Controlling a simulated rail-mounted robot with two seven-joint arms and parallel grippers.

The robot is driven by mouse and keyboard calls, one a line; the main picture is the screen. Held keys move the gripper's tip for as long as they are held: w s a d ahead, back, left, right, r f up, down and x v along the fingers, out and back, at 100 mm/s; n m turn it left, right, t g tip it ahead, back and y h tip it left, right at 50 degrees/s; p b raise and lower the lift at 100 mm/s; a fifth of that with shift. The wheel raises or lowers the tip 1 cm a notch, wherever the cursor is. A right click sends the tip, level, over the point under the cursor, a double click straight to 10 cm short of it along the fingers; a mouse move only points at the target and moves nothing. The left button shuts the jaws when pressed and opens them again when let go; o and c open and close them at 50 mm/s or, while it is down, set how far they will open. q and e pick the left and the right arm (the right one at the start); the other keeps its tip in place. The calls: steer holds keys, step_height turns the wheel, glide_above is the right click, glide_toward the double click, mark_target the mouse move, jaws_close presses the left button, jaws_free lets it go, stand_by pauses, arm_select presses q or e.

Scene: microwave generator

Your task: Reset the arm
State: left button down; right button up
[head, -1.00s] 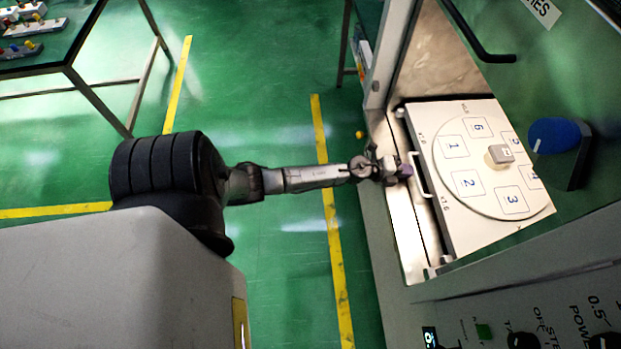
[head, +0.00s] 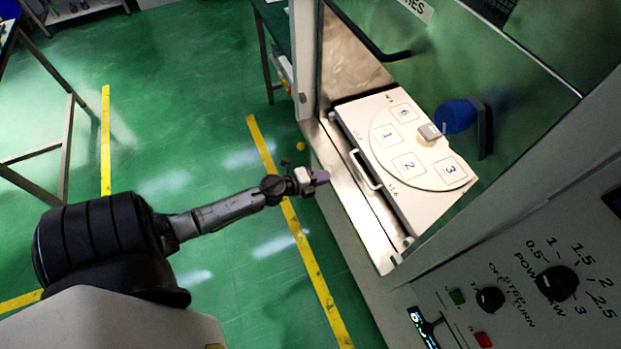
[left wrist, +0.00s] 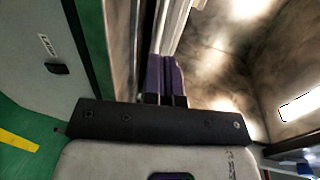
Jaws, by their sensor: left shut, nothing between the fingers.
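My left arm comes in from the lower left in the head view. Its gripper (head: 322,177) is just outside the open front of the microwave chamber, a short gap left of the tray's handle. In the left wrist view its two purple fingers (left wrist: 166,77) are together with nothing between them. The white tray (head: 402,208) with a round numbered plate (head: 425,165) lies inside the chamber. A small light block (head: 430,132) sits on the plate. My right gripper is not in view.
A control panel (head: 520,290) with dials and buttons is at the lower right. Green floor with yellow lines (head: 300,245) lies under the arm. Table legs stand at the left.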

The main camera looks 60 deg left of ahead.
arm_select(q)
steer(key=v, duration=0.3)
steer(key=shift+s, duration=0.35)
